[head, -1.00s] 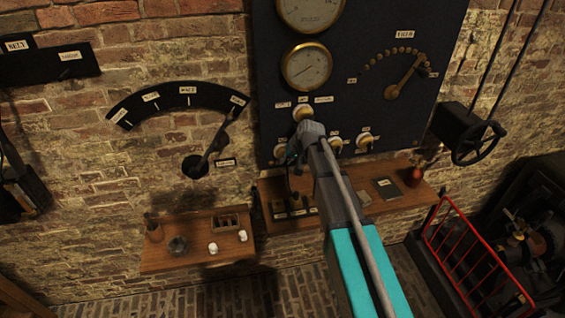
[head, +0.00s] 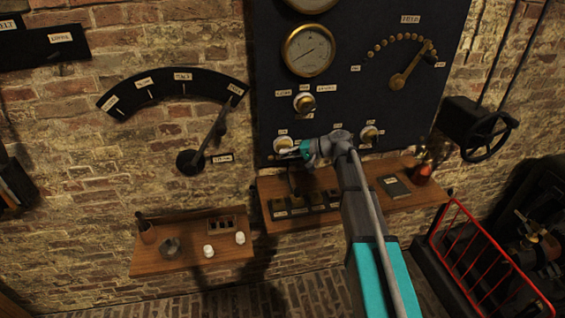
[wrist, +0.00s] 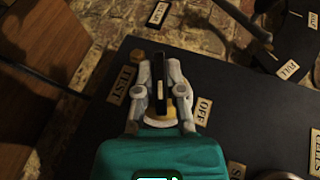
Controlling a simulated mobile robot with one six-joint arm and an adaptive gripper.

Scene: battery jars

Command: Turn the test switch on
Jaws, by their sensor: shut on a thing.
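The test switch (head: 283,144) is a small round brass-and-white rotary switch low on the left of the black panel in the head view. My gripper (head: 291,151) is at it, side-on, covering part of it. In the wrist view, my gripper (wrist: 160,75) has its two grey fingers closed on either side of the switch's black handle (wrist: 160,78). The round brass base (wrist: 158,121) shows partly between the fingers. A TEST label (wrist: 121,84) lies left of the handle and an OFF label (wrist: 203,111) right of it. The handle's exact setting is hard to tell.
Another switch (head: 369,134) is to the right, and one (head: 304,103) above. A wooden shelf (head: 405,200) with several small items runs below the panel. A large lever (head: 211,134) stands left on the wall. A red railing (head: 470,245) is at the right.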

